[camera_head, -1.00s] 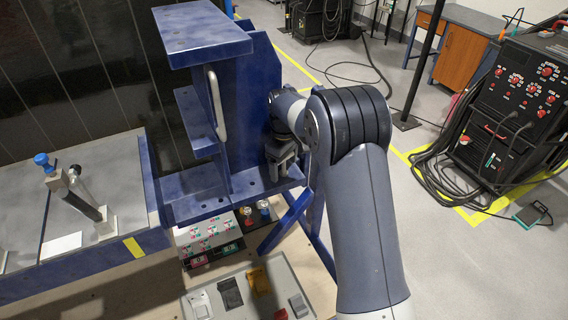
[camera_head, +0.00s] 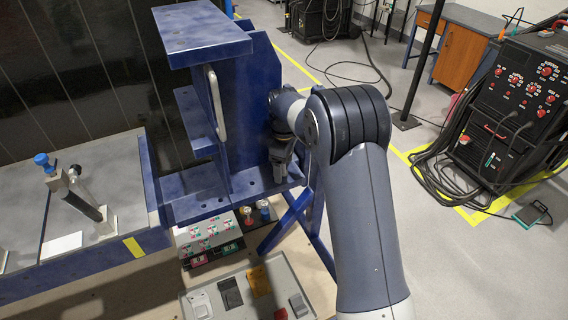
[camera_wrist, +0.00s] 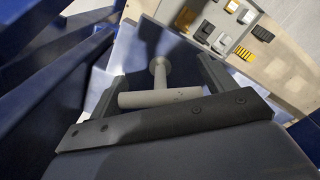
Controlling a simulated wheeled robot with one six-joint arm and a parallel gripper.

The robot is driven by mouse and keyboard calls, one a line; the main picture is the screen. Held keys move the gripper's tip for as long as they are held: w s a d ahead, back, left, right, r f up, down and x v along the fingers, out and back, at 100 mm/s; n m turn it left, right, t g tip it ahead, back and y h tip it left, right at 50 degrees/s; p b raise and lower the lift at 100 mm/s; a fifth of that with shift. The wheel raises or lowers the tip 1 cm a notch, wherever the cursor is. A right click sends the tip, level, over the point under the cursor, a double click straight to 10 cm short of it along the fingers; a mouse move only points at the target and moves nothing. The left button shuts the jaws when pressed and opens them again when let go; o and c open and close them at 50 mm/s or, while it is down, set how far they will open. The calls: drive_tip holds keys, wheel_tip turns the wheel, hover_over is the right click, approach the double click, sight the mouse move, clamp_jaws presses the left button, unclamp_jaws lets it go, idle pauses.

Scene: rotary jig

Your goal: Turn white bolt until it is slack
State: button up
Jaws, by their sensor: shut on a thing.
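The white bolt (camera_wrist: 160,98) shows in the wrist view as a T shape, with a crossbar and a short stem ending in a round head. My gripper (camera_wrist: 160,76) has its two dark fingers at either end of the crossbar and is shut on it. In the head view my gripper (camera_head: 281,158) is at the right side of the blue fixture (camera_head: 262,88), just above its lower ledge. The bolt is hidden there behind the gripper and the fixture.
The fixture's blue walls and the grey handle (camera_head: 216,103) stand left of my gripper. A control box (camera_head: 250,292) with switches is below. A grey-topped bench (camera_head: 105,165) is at left.

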drive_tip(key=o, duration=0.9)
drive_tip(key=shift+o, duration=0.2)
wheel_tip(320, 180, up, 11)
drive_tip(key=shift+f+b, duration=0.1)
drive_tip(key=shift+b, duration=0.35)
drive_tip(key=shift+f, duration=0.1)
wheel_tip(320, 180, down, 11)
drive_tip(key=shift+r+p, duration=0.15)
drive_tip(key=shift+p, duration=0.35)
drive_tip(key=shift+m, duration=0.3)
